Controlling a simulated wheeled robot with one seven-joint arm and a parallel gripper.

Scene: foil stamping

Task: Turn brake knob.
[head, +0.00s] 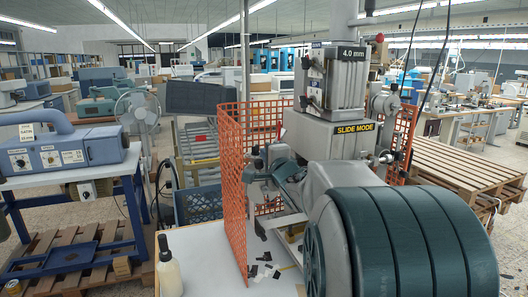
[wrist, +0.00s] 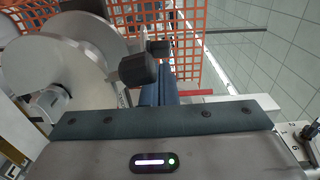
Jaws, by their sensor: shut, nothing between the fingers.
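In the wrist view, my gripper (wrist: 165,75) shows beyond its grey palm as narrow dark-blue fingers held together, with nothing between them. A black faceted knob (wrist: 138,69) sits just left of the fingertips, on the hub side of a large pale grey disc (wrist: 65,65). It overlaps the fingers in the picture; I cannot tell whether they touch. A smaller black knob (wrist: 159,48) shows just beyond. No label shows which is the brake knob.
Orange mesh fencing (head: 233,190) stands around the machine, and it also shows behind the knobs in the wrist view (wrist: 215,48). A pale bottle (head: 169,272) and dark scraps (head: 264,268) are on the white tabletop (head: 205,250). A blue device (head: 70,150) stands at left.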

